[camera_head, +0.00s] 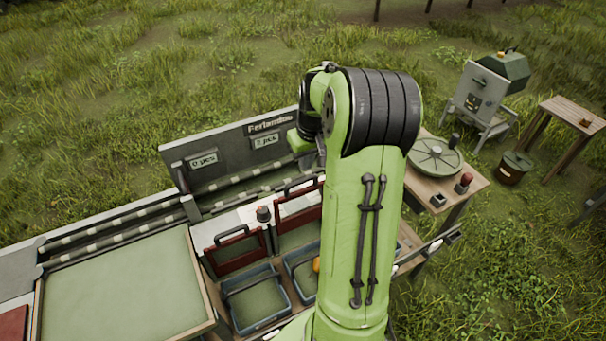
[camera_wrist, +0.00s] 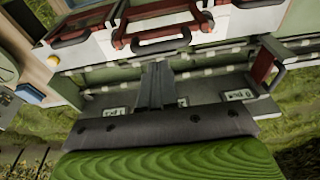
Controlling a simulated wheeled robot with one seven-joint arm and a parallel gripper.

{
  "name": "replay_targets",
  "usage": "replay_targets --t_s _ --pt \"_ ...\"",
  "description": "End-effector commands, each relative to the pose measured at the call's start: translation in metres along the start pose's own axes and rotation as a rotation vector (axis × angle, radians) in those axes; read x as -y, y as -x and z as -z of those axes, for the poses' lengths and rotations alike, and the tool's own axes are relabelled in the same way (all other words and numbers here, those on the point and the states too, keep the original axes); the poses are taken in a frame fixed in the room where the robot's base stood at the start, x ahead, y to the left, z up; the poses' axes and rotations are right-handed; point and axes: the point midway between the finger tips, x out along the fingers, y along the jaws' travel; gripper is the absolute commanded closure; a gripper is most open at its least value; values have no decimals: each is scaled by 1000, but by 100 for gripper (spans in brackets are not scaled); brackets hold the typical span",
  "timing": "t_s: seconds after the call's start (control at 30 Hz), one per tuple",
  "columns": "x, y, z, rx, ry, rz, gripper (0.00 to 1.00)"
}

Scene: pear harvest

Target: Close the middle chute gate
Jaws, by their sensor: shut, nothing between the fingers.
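The middle chute gate (camera_head: 298,205), a red panel with a dark handle, stands at the chute front, partly hidden behind my arm in the head view. It also shows at the top middle of the wrist view (camera_wrist: 122,28), its handle facing the camera. I cannot tell how far it is raised. Another gate (camera_wrist: 82,24) is at the wrist view's upper left, hidden by my arm in the head view. My gripper (camera_wrist: 156,72) is shut and empty, apart from the gates over the labelled back board.
The grey back board (camera_head: 225,165) carries piece-count labels. Blue bins (camera_head: 256,300) stand below the gates, one with an orange-yellow fruit (camera_head: 316,265). A dark knob (camera_head: 263,213) stands between two gates. A round turntable (camera_head: 435,157) is at the right.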

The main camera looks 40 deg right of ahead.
Motion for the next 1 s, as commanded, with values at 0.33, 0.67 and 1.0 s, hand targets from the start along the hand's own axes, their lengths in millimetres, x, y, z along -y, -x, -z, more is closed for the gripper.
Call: replay_targets --t_s 0.33,0.67,1.0 --pt "1 -58 0 0 2 1 100" --pt "1 -61 0 0 2 1 100" --pt "0 -116 -11 3 1 0 100"
